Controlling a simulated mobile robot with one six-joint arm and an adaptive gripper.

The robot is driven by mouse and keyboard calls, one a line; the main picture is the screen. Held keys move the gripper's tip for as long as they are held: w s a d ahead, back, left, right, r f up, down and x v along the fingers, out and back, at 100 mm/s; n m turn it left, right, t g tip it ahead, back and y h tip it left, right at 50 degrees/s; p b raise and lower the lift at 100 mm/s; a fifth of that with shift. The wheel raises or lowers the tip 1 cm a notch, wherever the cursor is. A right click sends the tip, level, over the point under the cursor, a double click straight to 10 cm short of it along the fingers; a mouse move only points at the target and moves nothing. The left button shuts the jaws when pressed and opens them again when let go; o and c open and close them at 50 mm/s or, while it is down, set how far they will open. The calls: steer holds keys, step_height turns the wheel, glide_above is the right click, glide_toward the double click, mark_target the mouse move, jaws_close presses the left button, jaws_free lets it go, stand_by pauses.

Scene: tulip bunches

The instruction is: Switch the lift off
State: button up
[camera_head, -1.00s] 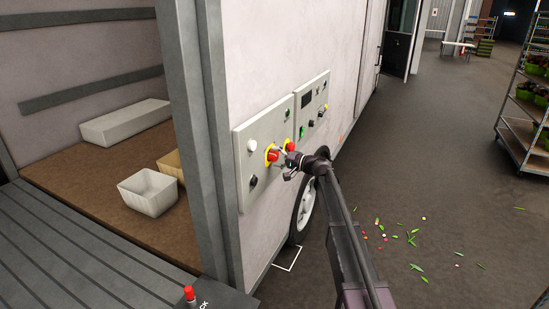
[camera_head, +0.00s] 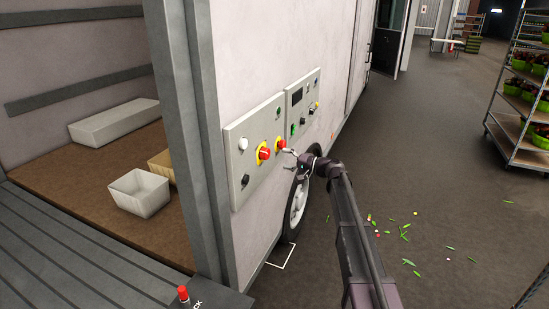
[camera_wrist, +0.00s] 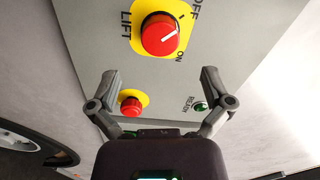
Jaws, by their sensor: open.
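The lift switch is a red rotary knob on a yellow plate marked LIFT, OFF and ON, seen large in the wrist view (camera_wrist: 159,34). Its white line points to the right, between the OFF and ON marks; I cannot tell which it is set to. In the head view the knob (camera_head: 263,153) sits on the grey control panel (camera_head: 240,165) on the truck's side. My gripper (camera_wrist: 159,76) is open and empty, with its fingers apart and clear of the knob. In the head view my gripper (camera_head: 288,152) is right of the knob.
A smaller red button (camera_wrist: 131,106) on yellow and a green READY lamp (camera_wrist: 200,105) lie near my fingers. A second panel (camera_head: 305,105) adjoins. A plant rack (camera_head: 515,140) stands right. Petals and leaves litter the open floor.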

steer(key=shift+v, duration=2.05)
steer(key=s+d+f+n+g+h, duration=0.15)
steer(key=s+f+h, duration=0.35)
steer(key=s, duration=0.5)
steer(key=s+d+f+n+g+h, duration=0.1)
steer(key=s+d+f+g+h, duration=0.15)
steer(key=s+f, duration=0.6)
steer(key=s+d+f+g+h, duration=0.1)
steer(key=s+d+h, duration=0.3)
steer(key=s, duration=0.5)
steer(key=s+d+f+g+h, duration=0.1)
steer(key=s+d+f+h, duration=0.3)
steer(key=s+d, duration=0.4)
steer(key=shift+s+m+h, duration=0.45)
steer(key=shift+s+h, duration=0.3)
steer(key=shift+s, duration=0.05)
